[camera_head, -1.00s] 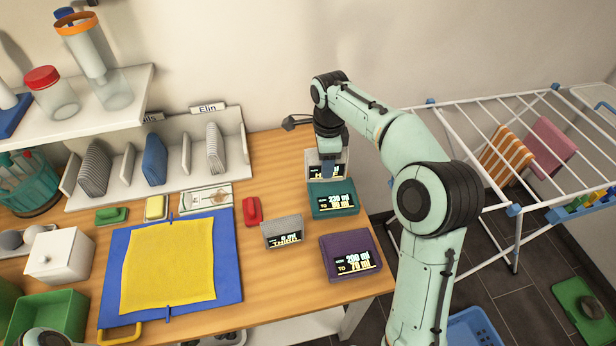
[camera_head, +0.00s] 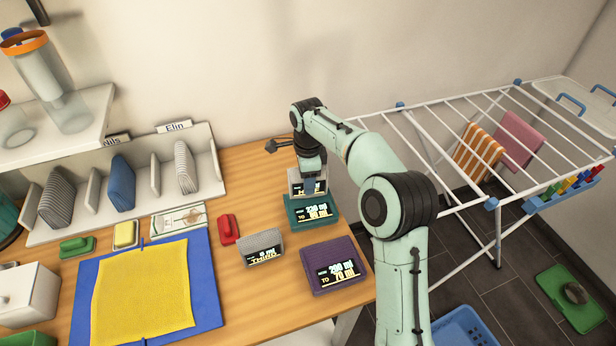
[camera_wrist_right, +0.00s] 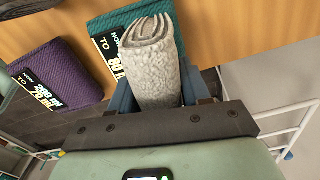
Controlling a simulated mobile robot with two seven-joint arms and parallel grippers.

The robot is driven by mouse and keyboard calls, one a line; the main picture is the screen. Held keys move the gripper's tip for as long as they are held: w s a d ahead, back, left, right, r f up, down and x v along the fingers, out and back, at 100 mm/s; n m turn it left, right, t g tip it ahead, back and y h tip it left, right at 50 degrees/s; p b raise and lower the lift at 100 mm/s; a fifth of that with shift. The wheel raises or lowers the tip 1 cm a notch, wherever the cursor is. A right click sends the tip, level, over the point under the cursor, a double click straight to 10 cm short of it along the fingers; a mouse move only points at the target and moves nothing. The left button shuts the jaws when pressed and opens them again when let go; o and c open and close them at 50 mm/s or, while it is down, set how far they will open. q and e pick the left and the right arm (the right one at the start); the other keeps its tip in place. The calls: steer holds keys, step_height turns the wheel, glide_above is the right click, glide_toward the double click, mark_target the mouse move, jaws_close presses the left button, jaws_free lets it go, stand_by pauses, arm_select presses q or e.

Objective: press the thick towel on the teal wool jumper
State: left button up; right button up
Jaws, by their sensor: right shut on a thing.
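The thick towel is a pale grey roll. In the wrist view the towel (camera_wrist_right: 152,75) stands between the fingers of my right gripper (camera_head: 311,184), which is shut on it. In the head view the towel (camera_head: 296,184) shows with a dark label, partly hidden by the gripper. The teal wool jumper (camera_head: 297,216) lies folded on the table with a black label ending in "TO 80 ml". In the wrist view the towel overlaps the jumper (camera_wrist_right: 108,22); I cannot tell whether it presses on it. My left gripper is out of view.
A purple folded piece (camera_head: 318,257) and a small grey one (camera_head: 262,247) lie nearby. A red clip-like object (camera_head: 229,229) is left of them. A yellow cloth (camera_head: 145,290) lies on a blue mat (camera_head: 207,291). A drying rack (camera_head: 492,203) stands right of the table.

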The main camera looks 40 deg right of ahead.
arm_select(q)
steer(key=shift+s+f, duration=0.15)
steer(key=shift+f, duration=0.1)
arm_select(e)
steer(key=shift+f, duration=0.5)
stand_by(0.3)
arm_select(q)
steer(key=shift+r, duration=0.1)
arm_select(e)
steer(key=shift+s+a+f, duration=0.1)
steer(key=shift+s+f, duration=0.05)
steer(key=shift+f, duration=0.1)
stand_by(1.0)
steer(key=r+p, duration=0.1)
steer(key=r, duration=0.1)
steer(key=r+p, duration=0.1)
steer(key=r, duration=0.2)
steer(key=r+p, duration=0.1)
steer(key=r, duration=0.1)
steer(key=shift+w+r+p, duration=0.25)
steer(key=shift+p, duration=0.05)
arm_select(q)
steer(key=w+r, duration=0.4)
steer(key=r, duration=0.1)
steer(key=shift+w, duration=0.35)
arm_select(e)
steer(key=shift+f, duration=0.1)
